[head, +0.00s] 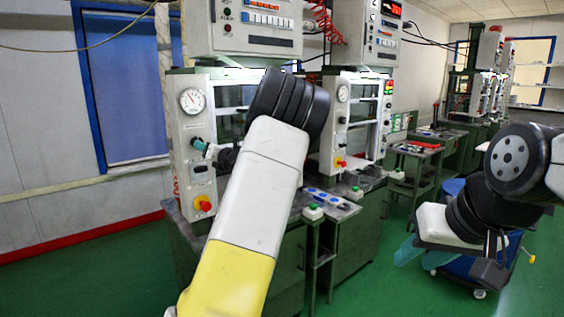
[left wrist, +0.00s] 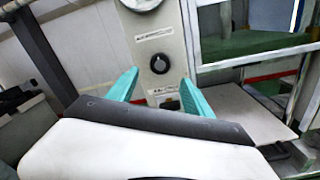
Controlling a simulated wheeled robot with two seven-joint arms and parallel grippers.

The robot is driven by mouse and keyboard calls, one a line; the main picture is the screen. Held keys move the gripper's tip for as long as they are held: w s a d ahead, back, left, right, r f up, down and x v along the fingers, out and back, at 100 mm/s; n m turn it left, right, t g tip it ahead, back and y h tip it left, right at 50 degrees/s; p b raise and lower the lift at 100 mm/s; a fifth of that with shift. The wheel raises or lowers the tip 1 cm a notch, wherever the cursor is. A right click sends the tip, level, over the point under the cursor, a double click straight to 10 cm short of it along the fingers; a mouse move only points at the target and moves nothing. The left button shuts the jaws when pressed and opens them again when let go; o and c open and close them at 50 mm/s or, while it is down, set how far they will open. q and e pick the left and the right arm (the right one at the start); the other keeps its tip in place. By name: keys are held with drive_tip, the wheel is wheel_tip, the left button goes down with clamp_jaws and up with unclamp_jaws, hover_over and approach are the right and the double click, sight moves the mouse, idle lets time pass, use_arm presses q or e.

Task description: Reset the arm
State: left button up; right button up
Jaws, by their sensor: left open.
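My left arm rises through the middle of the head view and hides part of the machines. My left gripper (head: 203,148) shows only in part, at the front panel of the left machine (head: 195,125). In the left wrist view my left gripper (left wrist: 158,84) has its two teal fingers apart with nothing between them. A black knob (left wrist: 159,63) on the panel shows between and beyond the fingers; I cannot tell if they touch the panel. My right gripper (head: 432,262) is at the right, low over the floor, with teal fingers apart and empty.
A second machine (head: 343,115) stands right of my left arm. A red-yellow button (head: 203,203) sits low on the left panel. A blue wheeled cart (head: 470,281) is behind my right gripper. Green floor (head: 110,275) is free at the left.

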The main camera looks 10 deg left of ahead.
use_arm(q)
drive_tip(key=s+f+n+g+h, duration=0.3)
drive_tip(key=s+f+n+g, duration=0.1)
drive_tip(key=s+n, duration=0.55)
drive_tip(key=s+f+n+g+h, duration=0.2)
drive_tip(key=s+f+n+g, duration=0.15)
drive_tip(key=s+n, duration=0.55)
drive_tip(key=s+d+r+n+t+h, duration=0.1)
drive_tip(key=s+d+n+h, duration=0.4)
drive_tip(key=s+d, duration=0.6)
drive_tip(key=s+d+r+n+t+h, duration=0.1)
drive_tip(key=s+d+n+h, duration=0.5)
drive_tip(key=s+d, duration=0.4)
drive_tip(key=d+n, duration=0.1)
drive_tip(key=d, duration=0.5)
drive_tip(key=shift+s+d+r, duration=0.15)
drive_tip(key=shift+s, duration=0.25)
